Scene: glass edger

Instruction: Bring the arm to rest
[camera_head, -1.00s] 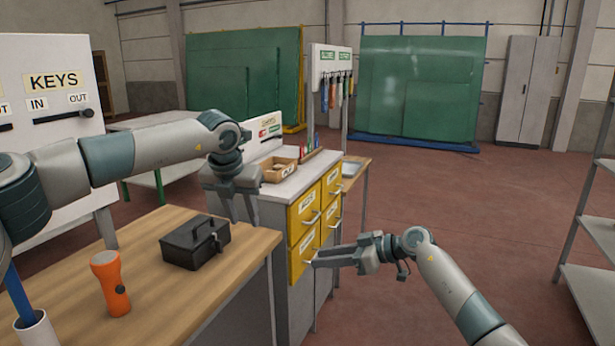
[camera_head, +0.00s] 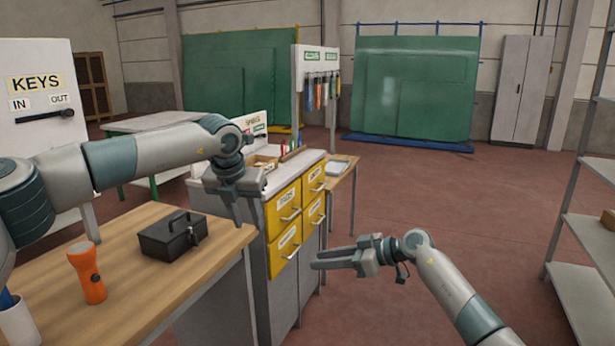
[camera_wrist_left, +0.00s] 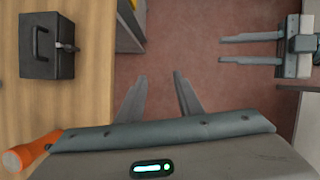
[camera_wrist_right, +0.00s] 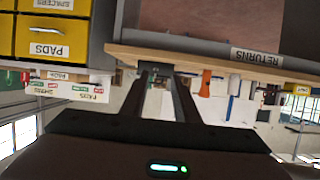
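My left gripper (camera_head: 240,208) hangs with its fingers down near the bench's right end, in front of the drawer cabinet in the head view. In the left wrist view its fingers (camera_wrist_left: 160,76) stand apart with nothing between them. My right gripper (camera_head: 314,262) points left over the floor, to the right of the yellow drawers. Its two fingers show apart and empty in the left wrist view (camera_wrist_left: 222,49) and in the right wrist view (camera_wrist_right: 161,72). Neither gripper holds anything.
The wooden bench (camera_head: 140,288) carries a black box (camera_head: 172,236) and an orange torch (camera_head: 87,272). The cabinet with yellow drawers (camera_head: 290,215) stands just beyond. A grey metal shelf (camera_head: 590,240) is at right. Open floor (camera_head: 440,200) lies between.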

